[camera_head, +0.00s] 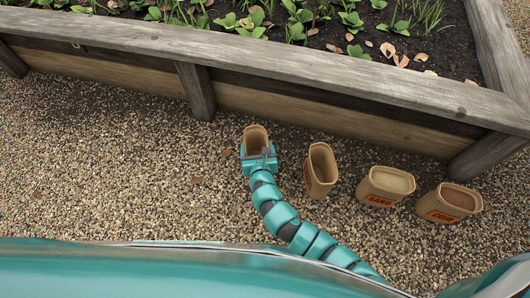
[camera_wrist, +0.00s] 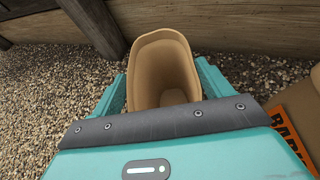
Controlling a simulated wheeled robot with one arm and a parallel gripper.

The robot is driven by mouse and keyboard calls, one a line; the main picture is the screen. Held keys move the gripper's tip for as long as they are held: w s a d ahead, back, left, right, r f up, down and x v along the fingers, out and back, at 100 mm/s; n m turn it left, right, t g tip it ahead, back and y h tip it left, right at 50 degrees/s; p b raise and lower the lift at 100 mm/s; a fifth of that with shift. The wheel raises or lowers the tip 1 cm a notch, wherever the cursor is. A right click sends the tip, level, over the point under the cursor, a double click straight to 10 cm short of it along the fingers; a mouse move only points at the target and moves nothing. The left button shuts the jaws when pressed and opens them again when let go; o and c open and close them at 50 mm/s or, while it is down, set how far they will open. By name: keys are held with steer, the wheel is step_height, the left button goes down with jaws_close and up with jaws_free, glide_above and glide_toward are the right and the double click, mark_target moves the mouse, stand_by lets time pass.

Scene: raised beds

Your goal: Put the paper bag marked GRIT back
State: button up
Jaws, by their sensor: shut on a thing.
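A tan paper bag (camera_head: 256,136) stands upright in my gripper (camera_head: 258,155), close to the wooden bed wall. In the wrist view the open-topped bag (camera_wrist: 158,65) sits between the two teal fingers of my gripper (camera_wrist: 163,85), which are shut on it. Its inside looks mostly empty, with a paler patch low down. No marking shows on its visible sides, so I cannot read GRIT on it. Whether its base touches the gravel I cannot tell.
To the right stand an open bag (camera_head: 321,165), its label (camera_wrist: 297,125) partly reading BAR, a bag marked SAND (camera_head: 385,184) with pale fill, and a brown-filled bag (camera_head: 449,203). The raised bed (camera_head: 300,87) blocks the far side. Gravel (camera_head: 110,170) at left is clear.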

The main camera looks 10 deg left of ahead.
steer(key=shift+f+b, duration=0.55)
steer(key=shift+f, duration=0.15)
steer(key=o, duration=1.1)
